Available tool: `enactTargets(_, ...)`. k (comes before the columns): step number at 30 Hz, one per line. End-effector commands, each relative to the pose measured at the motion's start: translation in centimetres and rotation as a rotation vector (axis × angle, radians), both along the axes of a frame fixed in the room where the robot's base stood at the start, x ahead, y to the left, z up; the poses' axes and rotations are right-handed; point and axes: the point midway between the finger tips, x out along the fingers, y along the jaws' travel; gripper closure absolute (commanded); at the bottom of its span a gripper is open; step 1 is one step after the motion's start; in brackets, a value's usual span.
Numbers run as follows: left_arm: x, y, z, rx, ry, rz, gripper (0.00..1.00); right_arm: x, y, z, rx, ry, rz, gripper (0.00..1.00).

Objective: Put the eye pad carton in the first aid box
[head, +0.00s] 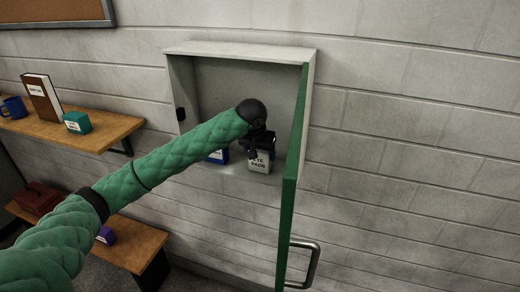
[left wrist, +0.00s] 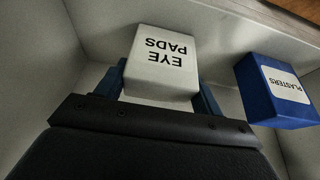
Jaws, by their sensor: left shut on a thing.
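The eye pad carton (head: 260,161) is a white box marked "EYE PADS". In the head view it is inside the open wall-mounted first aid box (head: 240,52), low down and right of the middle. My left gripper (head: 256,146) reaches into the box and is shut on the carton. In the left wrist view the carton (left wrist: 160,66) sits between the blue fingers. Whether its base touches the floor of the box is hard to tell. The green door (head: 291,180) of the box stands open on the right. My right gripper is not in view.
A blue plasters carton (head: 218,156) stands in the box left of the eye pad carton, partly behind my arm; it also shows in the left wrist view (left wrist: 277,92). A wooden shelf (head: 95,135) at left holds a book, a blue mug and a teal carton. A lower bench holds a red case.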

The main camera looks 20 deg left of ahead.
Motion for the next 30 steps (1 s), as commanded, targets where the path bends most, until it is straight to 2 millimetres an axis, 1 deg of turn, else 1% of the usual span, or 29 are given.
enactTargets(9,0.0,0.0,-0.3,-0.001,0.000,0.000,0.55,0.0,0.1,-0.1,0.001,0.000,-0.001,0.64)
enactTargets(10,0.0,0.0,-0.3,-0.001,0.000,0.000,0.30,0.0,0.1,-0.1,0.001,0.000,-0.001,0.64)
enactTargets(13,0.0,0.0,-0.2,-0.001,0.000,0.000,0.11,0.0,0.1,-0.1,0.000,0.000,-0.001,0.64)
enactTargets(23,0.0,0.0,0.0,0.000,-0.001,0.000,0.11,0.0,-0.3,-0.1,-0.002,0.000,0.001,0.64)
enactTargets(26,-0.2,0.0,0.3,-0.001,-0.002,0.000,0.11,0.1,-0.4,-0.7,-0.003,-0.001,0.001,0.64)
enactTargets(30,-0.9,0.0,1.8,-0.002,-0.005,-0.002,0.11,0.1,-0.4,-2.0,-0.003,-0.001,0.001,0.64)
